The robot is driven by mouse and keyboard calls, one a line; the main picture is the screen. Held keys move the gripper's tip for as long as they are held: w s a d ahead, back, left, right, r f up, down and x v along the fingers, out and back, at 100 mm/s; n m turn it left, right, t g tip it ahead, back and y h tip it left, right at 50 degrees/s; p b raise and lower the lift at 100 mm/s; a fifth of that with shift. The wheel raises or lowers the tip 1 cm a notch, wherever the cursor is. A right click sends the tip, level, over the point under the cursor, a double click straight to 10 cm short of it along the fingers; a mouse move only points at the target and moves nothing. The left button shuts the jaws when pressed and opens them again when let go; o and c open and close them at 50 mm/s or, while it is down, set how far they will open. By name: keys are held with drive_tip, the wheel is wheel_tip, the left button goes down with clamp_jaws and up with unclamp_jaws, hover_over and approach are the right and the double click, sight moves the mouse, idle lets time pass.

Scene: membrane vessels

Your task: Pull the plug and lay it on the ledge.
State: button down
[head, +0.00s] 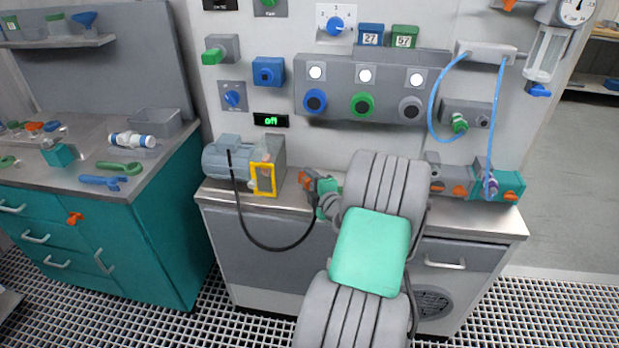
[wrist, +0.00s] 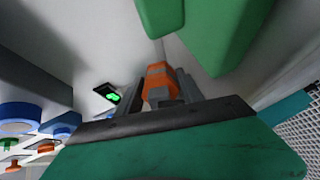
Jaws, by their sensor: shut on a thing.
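An orange plug (head: 306,179) is near the left end of my arm in the head view, over the grey counter top. It also shows in the wrist view (wrist: 158,80) between the two dark fingers of my gripper (wrist: 158,92). My gripper (head: 316,186) is shut on the plug; my own arm partly covers it in the head view. A black cable (head: 262,248) loops from the grey motor unit (head: 222,160) down past the counter front and up toward my gripper. The plug appears apart from the yellow frame (head: 263,180) beside the motor. The steel counter edge (head: 275,201) is below; I cannot tell whether it is the ledge.
A display reading "off" (head: 271,120) is on the wall panel. Knobs and lamps sit on a grey console (head: 330,85) above. Teal valve blocks (head: 508,186) stand at the right of the counter. A teal bench (head: 150,230) with tools stands left.

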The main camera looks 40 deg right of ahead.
drive_tip(key=c, duration=0.7)
unclamp_jaws()
drive_tip(key=shift+o, duration=0.2)
drive_tip(key=shift+f, duration=0.15)
drive_tip(key=shift+s+a+f, duration=0.1)
drive_tip(key=shift+s, duration=0.25)
drive_tip(key=v, duration=0.2)
drive_tip(key=b+v, duration=0.1)
drive_tip(key=v, duration=0.4)
drive_tip(key=shift+s+r, duration=0.1)
drive_tip(key=shift+r, duration=0.2)
